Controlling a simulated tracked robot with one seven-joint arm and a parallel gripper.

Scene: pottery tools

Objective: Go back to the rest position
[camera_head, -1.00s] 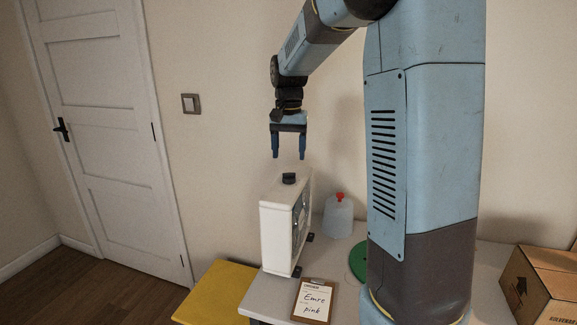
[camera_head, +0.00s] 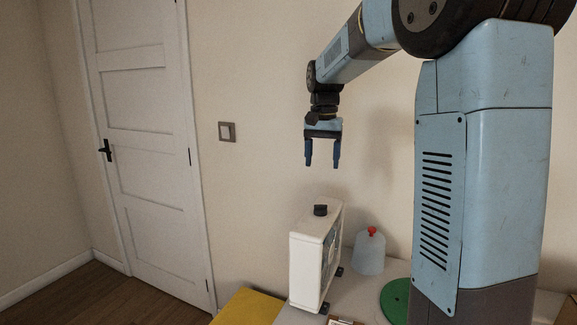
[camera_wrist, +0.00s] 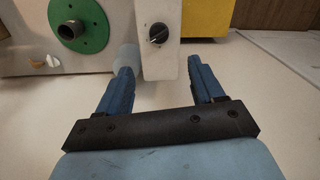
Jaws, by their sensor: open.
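My gripper (camera_head: 322,164) hangs with its two blue fingers pointing down and apart, with nothing between them. It is above the white box-shaped device (camera_head: 306,268), clear of the black knob (camera_head: 320,210) on its top. In the wrist view my gripper (camera_wrist: 160,80) shows open and empty. The white device (camera_wrist: 160,62) and its knob (camera_wrist: 158,33) lie beyond the fingertips there.
A translucent jug (camera_head: 370,254) with a red cap stands right of the device. A green disc (camera_head: 394,298) is partly behind my column. A yellow surface (camera_head: 248,308) lies at the lower left. A door (camera_head: 145,150) stands at the left, with bare floor before it.

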